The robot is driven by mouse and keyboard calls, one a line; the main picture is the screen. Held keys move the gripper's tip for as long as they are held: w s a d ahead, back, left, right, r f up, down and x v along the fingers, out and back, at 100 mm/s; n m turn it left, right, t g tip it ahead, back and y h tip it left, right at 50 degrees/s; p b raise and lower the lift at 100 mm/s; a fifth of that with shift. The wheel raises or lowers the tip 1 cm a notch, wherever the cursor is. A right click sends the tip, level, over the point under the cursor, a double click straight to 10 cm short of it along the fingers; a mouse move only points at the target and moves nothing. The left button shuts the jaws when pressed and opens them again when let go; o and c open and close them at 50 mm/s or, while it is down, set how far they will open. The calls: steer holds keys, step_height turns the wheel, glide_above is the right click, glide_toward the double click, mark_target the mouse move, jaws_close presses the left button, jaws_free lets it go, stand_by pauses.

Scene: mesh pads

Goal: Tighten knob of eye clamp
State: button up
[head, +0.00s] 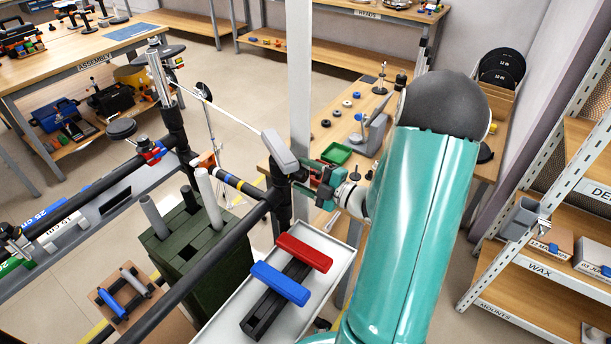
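A black clamp (281,203) sits at the right end of a dark horizontal bar, below a grey rounded block (280,151). I take it for the eye clamp, though no label shows. My gripper (307,177) comes in from the right, level with the clamp's upper part, with its fingertips at or very near the clamp's right side. The knob is not clearly visible; the small dark parts there blend with the fingers. I cannot tell whether the fingers touch or grip it.
A thin pale rod (228,113) runs up left from the grey block. Below are a white tray (328,268) with red (304,252) and blue (280,283) bars, and a dark green box (190,262). A wooden table (345,128) stands behind; shelves (535,255) are right.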

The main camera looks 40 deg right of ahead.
steer(key=v, duration=1.3)
steer(key=shift+s, duration=0.35)
steer(key=shift+d, duration=0.15)
steer(key=w+a+r+n+g+y, duration=0.1)
steer(key=a+r+n+g+y, duration=0.15)
steer(key=a+n+g, duration=0.6)
steer(key=w+a+r+n+g+y, duration=0.1)
steer(key=a+r+n+g+y, duration=0.15)
steer(key=a+n, duration=0.95)
steer(key=s+a+r+n+h, duration=0.3)
steer(key=a+r+n+h, duration=0.1)
steer(key=n, duration=1.3)
steer(key=s+a+r+n+h, duration=0.3)
steer(key=r+n+h, duration=0.3)
steer(key=n, duration=1.1)
steer(key=shift+s+a+r+h, duration=0.25)
steer(key=shift+a+h, duration=0.15)
steer(key=shift+a, duration=0.05)
